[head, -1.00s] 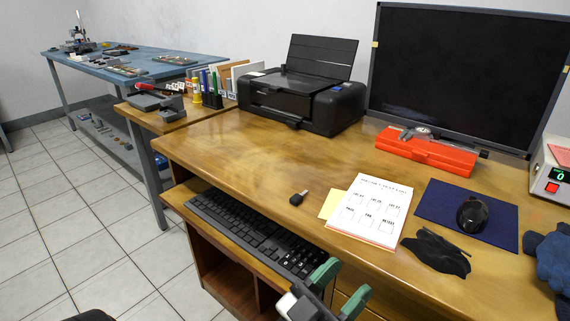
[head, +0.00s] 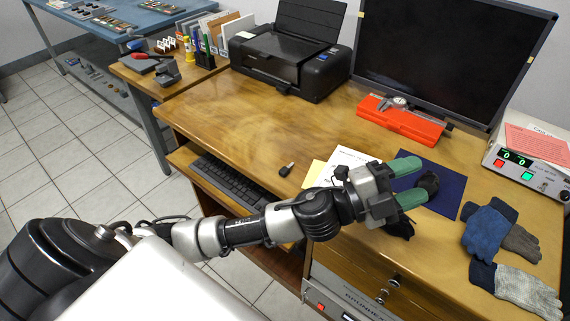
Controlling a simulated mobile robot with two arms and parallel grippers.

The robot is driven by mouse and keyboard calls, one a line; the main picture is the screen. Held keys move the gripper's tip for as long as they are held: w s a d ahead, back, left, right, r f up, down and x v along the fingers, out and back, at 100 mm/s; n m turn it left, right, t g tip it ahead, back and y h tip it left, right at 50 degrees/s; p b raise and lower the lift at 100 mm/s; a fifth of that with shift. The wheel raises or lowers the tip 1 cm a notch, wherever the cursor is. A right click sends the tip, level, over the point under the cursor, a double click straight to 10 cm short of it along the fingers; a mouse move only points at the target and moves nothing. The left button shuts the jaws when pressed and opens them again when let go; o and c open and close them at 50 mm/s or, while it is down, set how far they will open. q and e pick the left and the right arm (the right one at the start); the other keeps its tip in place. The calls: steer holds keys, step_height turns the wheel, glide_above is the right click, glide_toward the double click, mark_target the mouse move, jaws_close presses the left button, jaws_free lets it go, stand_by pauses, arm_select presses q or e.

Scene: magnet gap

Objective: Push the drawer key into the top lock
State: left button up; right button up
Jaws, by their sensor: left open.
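A small key with a black head (head: 286,169) lies on the wooden desk, left of the white printed sheet. My left gripper (head: 416,181) is open, its two green fingers apart over the dark blue mouse pad, with nothing seen between them. It is well to the right of the key. The drawer fronts (head: 345,262) are below the desk's front edge. Two small round metal fittings (head: 393,281) show there; I cannot tell which is the top lock. My right gripper is not in view.
A black mouse (head: 428,184) sits close to my left fingers. Gloves (head: 491,226) lie at the right. A red case with a caliper (head: 402,121), a monitor (head: 452,55) and a printer (head: 293,60) stand behind. My arm hides part of the keyboard (head: 232,180). The desk's middle is clear.

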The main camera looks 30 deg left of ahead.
arm_select(q)
steer(key=d+f+m+g+h, duration=0.1)
steer(key=d+m+g+h, duration=0.2)
steer(key=m+g, duration=0.65)
steer(key=m+g+y, duration=0.5)
steer(key=g+y, duration=0.1)
steer(key=y, duration=1.3)
glide_above(282, 172)
step_height(282, 172, down, 7)
steer(key=shift+t, duration=0.25)
steer(key=f, duration=0.5)
steer(key=shift+w+a, duration=0.1)
steer(key=shift+w, duration=0.1)
steer(key=shift+s+f, duration=0.15)
steer(key=shift+f, duration=2.7)
jaws_close()
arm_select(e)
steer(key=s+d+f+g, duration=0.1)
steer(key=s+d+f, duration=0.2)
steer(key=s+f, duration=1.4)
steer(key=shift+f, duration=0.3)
arm_select(q)
steer(key=shift+r, duration=0.1)
